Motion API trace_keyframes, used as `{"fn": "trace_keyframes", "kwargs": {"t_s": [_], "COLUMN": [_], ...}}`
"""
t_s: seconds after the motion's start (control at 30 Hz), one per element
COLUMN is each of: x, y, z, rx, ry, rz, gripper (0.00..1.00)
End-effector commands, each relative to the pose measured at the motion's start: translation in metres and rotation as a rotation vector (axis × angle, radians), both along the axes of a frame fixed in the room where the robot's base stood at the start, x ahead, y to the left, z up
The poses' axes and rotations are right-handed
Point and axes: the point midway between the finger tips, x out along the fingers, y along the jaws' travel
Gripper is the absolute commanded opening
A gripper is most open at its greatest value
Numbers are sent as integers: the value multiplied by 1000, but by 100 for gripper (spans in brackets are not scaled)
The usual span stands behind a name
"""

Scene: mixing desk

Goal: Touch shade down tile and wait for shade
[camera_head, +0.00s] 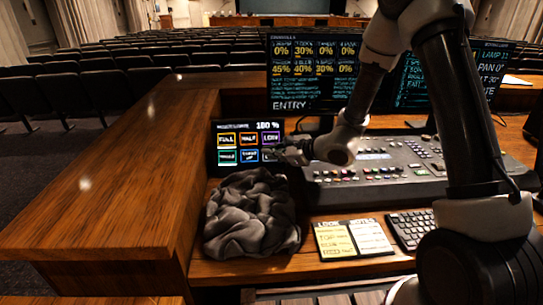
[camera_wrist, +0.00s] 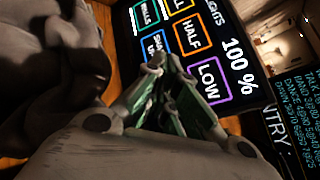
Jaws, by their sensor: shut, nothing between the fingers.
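A dark touch panel (camera_head: 246,127) stands on the desk, with coloured tiles in two rows and a "100 %" reading. The top row reads FULL, HALF and LOW (camera_head: 270,138). The lower row has a green WALLS tile (camera_head: 227,156), a blue shade up tile (camera_head: 248,156) and a third tile at the right end, mostly hidden by my gripper (camera_head: 276,153). In the wrist view my gripper (camera_wrist: 166,64) is shut and empty, its tips over the lower row, beside the shade up tile (camera_wrist: 157,44). Whether the tips touch the glass cannot be told.
A crumpled dark cloth (camera_head: 250,215) lies in front of the panel. A mixing console (camera_head: 375,170) is to the right, with monitors (camera_head: 313,75) behind it. A note card (camera_head: 352,239) and a keyboard (camera_head: 412,229) lie at the front. The wooden ledge on the left is clear.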

Motion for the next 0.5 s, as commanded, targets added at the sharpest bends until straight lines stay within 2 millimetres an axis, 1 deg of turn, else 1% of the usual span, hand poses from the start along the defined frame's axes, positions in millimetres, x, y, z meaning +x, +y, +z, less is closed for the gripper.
{"fn": "trace_keyframes", "kwargs": {"t_s": [0.03, 0.2, 0.5], "x": [4, 10, 11], "y": [0, 0, 0], "z": [-2, -5, -6], "rx": [0, 0, 1], "ry": [-1, 1, 0], "rz": [-1, -1, -1], "gripper": [0, 0, 0]}}
